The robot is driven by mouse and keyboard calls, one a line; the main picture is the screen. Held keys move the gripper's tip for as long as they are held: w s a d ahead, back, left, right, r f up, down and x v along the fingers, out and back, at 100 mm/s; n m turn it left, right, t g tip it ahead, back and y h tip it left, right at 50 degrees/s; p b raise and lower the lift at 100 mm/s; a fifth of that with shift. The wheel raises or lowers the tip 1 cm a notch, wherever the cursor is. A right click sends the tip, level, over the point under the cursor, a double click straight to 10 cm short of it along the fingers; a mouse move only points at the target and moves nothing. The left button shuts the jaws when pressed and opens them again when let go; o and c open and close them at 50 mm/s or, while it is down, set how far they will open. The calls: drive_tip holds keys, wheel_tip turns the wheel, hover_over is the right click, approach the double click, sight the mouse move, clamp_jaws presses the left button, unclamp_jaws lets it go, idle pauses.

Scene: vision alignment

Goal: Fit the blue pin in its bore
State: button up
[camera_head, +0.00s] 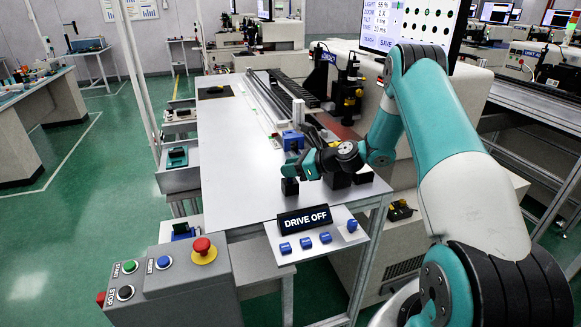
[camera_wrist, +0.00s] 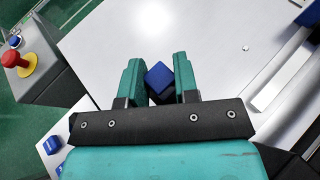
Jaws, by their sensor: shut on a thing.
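My gripper (camera_wrist: 158,62) has two teal fingers and is shut on the blue pin (camera_wrist: 158,80). The pin shows between the fingers as a dark blue block, turned cornerwise to them. In the head view my gripper (camera_head: 291,182) is over the near part of the white table, and the pin cannot be made out clearly there. The pin's lower end and its height above the table cannot be told. No bore can be identified for certain; a small round spot (camera_wrist: 246,48) lies on the table to the right in the wrist view.
The white table (camera_head: 235,150) is mostly bare left of my gripper. A blue block (camera_head: 292,139) stands by the rail behind it. A "DRIVE OFF" sign (camera_head: 304,219) and a button box (camera_head: 170,277) with a red knob (camera_head: 202,246) are at the front.

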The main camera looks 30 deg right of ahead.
drive_tip(key=shift+f+b, duration=0.45)
drive_tip(key=shift+f, duration=0.35)
drive_tip(key=o, duration=1)
drive_tip(key=b+v, duration=0.4)
drive_tip(key=v, duration=1.3)
drive_tip(key=shift+s+d+r, duration=0.1)
drive_tip(key=shift+d, duration=0.15)
